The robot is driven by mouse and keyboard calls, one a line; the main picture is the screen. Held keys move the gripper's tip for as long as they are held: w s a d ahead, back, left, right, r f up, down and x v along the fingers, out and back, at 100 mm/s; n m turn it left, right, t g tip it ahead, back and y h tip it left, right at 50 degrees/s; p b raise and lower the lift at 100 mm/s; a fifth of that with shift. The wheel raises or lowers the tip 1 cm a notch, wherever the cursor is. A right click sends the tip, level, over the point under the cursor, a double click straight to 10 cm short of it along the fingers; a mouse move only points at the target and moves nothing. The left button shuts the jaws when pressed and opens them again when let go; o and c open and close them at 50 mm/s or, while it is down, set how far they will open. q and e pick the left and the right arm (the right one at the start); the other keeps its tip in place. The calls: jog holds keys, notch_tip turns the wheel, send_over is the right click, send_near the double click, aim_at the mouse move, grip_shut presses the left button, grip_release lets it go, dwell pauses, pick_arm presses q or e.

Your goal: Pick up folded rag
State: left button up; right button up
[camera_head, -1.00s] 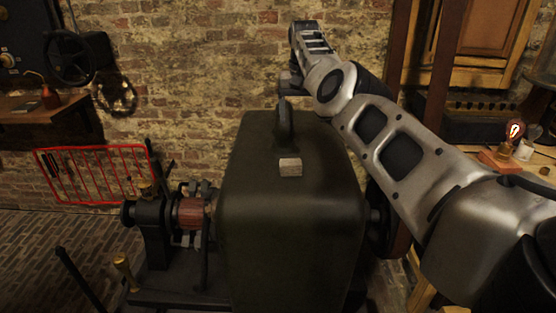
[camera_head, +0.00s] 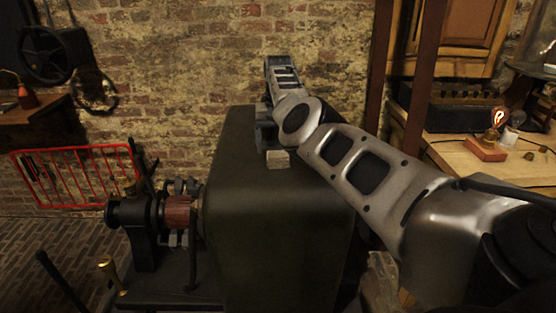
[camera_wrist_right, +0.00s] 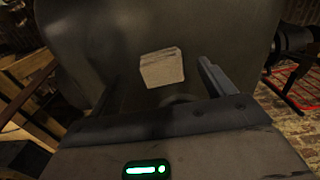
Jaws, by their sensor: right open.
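The folded rag (camera_head: 277,159) is a small pale beige block on top of the dark green machine housing (camera_head: 275,225). In the right wrist view the rag (camera_wrist_right: 162,68) lies ahead of the space between the two fingers, with its pale face and layered edge showing. My right gripper (camera_head: 265,133) is over the housing top, just behind the rag in the head view and partly hidden by my wrist. In the right wrist view the gripper (camera_wrist_right: 158,85) is open, with nothing between its fingers. My left gripper is not in view.
A ring handle on the housing is mostly hidden, with part of it (camera_wrist_right: 182,99) below the rag in the wrist view. A red rack (camera_head: 75,175) stands at the left wall. A wooden bench (camera_head: 475,165) with a glowing bulb (camera_head: 497,117) is at the right.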

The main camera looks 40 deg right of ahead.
aim_at(279, 157)
notch_tip(279, 157, down, 4)
jog(key=shift+r, duration=0.1)
jog(key=c, duration=1.1)
jog(key=shift+o, duration=0.2)
jog(key=shift+r, duration=0.1)
